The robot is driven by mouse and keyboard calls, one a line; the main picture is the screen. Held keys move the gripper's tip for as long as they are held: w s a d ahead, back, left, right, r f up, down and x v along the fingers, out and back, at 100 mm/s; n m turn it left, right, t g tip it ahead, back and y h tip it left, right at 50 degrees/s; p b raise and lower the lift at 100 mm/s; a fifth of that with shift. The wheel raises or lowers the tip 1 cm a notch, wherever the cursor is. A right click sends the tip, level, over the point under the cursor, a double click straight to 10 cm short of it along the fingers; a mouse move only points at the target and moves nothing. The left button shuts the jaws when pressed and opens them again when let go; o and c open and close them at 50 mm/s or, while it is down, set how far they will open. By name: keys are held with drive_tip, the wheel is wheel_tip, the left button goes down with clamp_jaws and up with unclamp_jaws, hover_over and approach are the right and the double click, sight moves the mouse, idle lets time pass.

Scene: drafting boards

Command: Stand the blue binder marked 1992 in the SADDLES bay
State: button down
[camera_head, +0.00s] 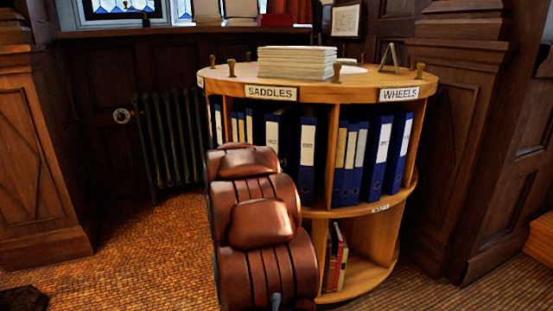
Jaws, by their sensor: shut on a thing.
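The SADDLES bay, under its white sign (271,93), is on the upper tier of a round wooden shelf unit (320,95). Inside it, a blue binder (307,155) with a white spine label stands upright at the right. Another blue binder (273,130) with a white label shows left of it, its lower part hidden by my brown arm. Slimmer binders (240,127) show further left. The spine writing is too small to read, so I cannot tell which is marked 1992. My gripper is hidden behind my arm, which reaches up in front of this bay.
The WHEELS bay, under its sign (399,94), holds several blue binders (377,155). Papers (297,62) and small wooden pegs (337,72) stand on the unit's top. Red books (335,255) are in the lower tier. A dark radiator (170,140) stands behind left.

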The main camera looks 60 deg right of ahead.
drive_tip(key=c, duration=0.7)
unclamp_jaws()
drive_tip(key=shift+r, duration=0.1)
drive_tip(key=a+p, duration=0.1)
drive_tip(key=a, duration=0.3)
drive_tip(key=s+a+p, duration=0.1)
drive_tip(key=a, duration=0.3)
drive_tip(key=s+a+p, duration=0.1)
drive_tip(key=a, duration=0.2)
drive_tip(key=shift+s+a, duration=0.15)
drive_tip(key=shift+a, duration=0.25)
